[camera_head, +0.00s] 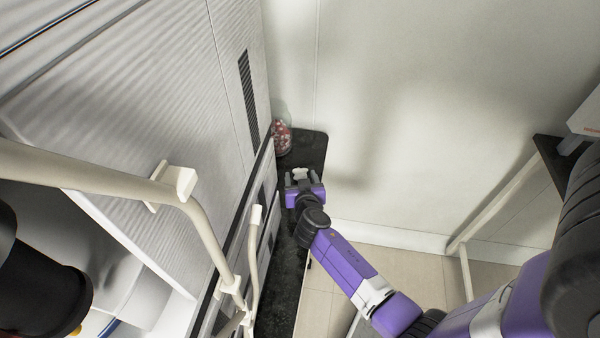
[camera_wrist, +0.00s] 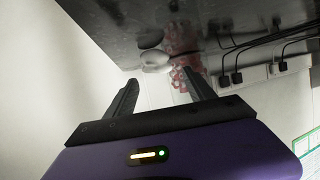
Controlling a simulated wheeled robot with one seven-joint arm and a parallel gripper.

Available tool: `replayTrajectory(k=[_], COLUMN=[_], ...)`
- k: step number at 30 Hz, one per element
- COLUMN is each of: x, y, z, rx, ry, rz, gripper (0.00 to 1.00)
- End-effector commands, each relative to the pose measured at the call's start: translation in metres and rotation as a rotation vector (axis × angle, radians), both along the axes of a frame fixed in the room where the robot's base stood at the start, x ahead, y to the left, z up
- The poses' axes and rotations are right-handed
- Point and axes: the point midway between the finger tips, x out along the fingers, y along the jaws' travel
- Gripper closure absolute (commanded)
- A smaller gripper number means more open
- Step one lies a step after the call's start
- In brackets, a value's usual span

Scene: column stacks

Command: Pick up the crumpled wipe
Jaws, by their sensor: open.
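The crumpled wipe (camera_head: 300,173) is a small white lump on the dark counter top (camera_head: 310,147), near its far end. In the wrist view the wipe (camera_wrist: 155,60) is a pale lump at the edge of the dark surface, with a greyish patch above it that may be its reflection. My gripper (camera_head: 301,179) is open and empty, its fingers pointing at the wipe. In the wrist view my gripper (camera_wrist: 161,78) has its two dark fingers apart, with the wipe just beyond the tips, roughly between them. I cannot tell the exact gap.
A jar with red and white contents (camera_head: 282,138) stands beyond the wipe, against the white ribbed panel (camera_head: 185,90). It also shows in the wrist view (camera_wrist: 184,76). Wall sockets (camera_wrist: 280,69) with black plugs are at the right there. A pale rail (camera_head: 210,240) runs left of my arm.

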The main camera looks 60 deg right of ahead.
Motion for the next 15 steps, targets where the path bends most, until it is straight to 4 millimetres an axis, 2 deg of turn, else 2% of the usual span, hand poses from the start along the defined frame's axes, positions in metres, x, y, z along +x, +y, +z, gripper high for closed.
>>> replayTrajectory(k=[12, 15], x=[0.022, 0.025], y=[-0.035, -0.039], z=[-0.017, -0.02], rx=[0.0, 0.001], ry=[0.0, -0.001], rz=[-0.002, 0.0], gripper=[0.37, 0.37])
